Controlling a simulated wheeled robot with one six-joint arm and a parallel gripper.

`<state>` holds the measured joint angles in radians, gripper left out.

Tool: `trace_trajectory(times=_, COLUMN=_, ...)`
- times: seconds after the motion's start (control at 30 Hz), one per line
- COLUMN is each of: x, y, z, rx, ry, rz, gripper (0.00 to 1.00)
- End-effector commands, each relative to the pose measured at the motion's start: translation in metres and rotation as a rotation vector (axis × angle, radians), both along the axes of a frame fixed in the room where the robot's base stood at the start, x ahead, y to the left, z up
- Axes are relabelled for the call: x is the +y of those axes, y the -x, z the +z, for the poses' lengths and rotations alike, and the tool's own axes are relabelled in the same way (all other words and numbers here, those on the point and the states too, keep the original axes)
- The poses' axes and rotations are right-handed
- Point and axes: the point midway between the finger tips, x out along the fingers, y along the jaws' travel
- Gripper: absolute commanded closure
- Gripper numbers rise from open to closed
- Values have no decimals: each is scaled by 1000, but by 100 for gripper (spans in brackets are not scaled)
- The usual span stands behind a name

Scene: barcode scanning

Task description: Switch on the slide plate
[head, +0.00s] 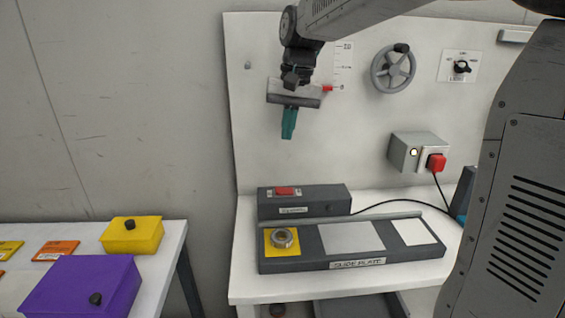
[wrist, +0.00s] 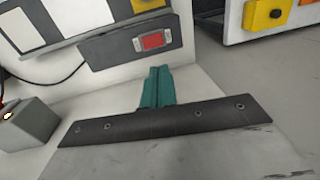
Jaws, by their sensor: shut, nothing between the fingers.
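The slide plate (head: 352,262) is a dark labelled base on the white table. It carries a yellow pad (head: 283,251) with a metal ring (head: 282,238), a grey square and a white square. Behind it stands a dark control box (head: 330,197) with a red rocker switch (head: 285,191), which also shows in the wrist view (wrist: 153,41). My gripper (head: 287,136) has teal fingers that are shut and empty. It hangs above the control box, in front of the white back panel. In the wrist view the shut fingers (wrist: 156,72) point toward the switch, apart from it in the head view.
The back panel holds a handwheel (head: 393,69), a rotary knob (head: 461,67) and a grey box with a red button (head: 437,163). A black cable runs from the control box to the right. A left table has a purple box (head: 85,288) and a yellow box (head: 133,236).

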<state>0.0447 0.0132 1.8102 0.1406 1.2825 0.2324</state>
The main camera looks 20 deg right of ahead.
Motion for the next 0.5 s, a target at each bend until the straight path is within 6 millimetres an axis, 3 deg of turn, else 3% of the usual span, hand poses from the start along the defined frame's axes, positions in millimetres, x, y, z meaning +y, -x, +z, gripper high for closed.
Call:
trace_trajectory(times=0.17, x=3, y=0, z=-26, rx=6, ry=0, rz=1, gripper=100)
trace_trajectory(times=0.5, x=13, y=-3, z=-97, rx=4, ry=1, rz=2, gripper=100)
